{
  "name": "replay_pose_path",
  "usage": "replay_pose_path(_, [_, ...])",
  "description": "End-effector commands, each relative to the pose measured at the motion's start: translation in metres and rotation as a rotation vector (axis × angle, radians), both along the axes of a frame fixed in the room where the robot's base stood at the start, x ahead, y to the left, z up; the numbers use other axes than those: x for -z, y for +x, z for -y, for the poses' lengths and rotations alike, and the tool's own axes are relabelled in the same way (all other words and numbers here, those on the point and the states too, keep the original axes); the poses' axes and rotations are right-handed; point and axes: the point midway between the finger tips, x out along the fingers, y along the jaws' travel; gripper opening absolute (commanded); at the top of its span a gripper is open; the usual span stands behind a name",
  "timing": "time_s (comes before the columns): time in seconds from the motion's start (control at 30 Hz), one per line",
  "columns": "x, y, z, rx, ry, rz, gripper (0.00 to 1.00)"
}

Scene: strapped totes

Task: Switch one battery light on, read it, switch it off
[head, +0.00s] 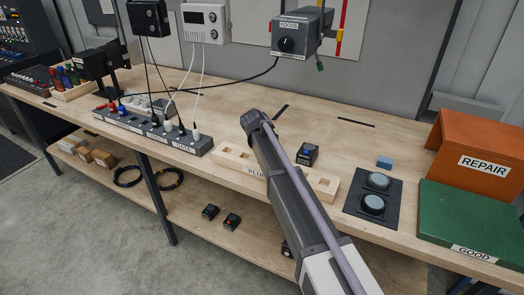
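Two round, pale grey-blue domed lights sit on a dark pad on the bench, right of my arm: the far light (378,180) and the near light (373,204). Both look unlit, and I take them for the battery lights. My gripper (257,118) is above the bench, left of and well apart from both lights, at the far end of my arm. Its fingers are small and seen from behind, so I cannot tell whether they are open or shut. I see nothing hanging from it.
A wooden plug rack (232,160) lies partly behind my arm. An orange REPAIR bin (480,150) and green GOOD tray (470,215) stand right. A power strip (150,128) with cables lies left.

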Motion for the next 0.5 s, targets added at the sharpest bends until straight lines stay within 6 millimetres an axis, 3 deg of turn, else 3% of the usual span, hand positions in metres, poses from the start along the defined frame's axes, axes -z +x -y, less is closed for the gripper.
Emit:
replay_pose_path(0.1, [0.0079,0.0000,0.0000,0.000,0.000,0.000,0.00])
replay_pose_path(0.5, [0.0014,0.0000,0.0000,0.000,0.000,0.000,0.00])
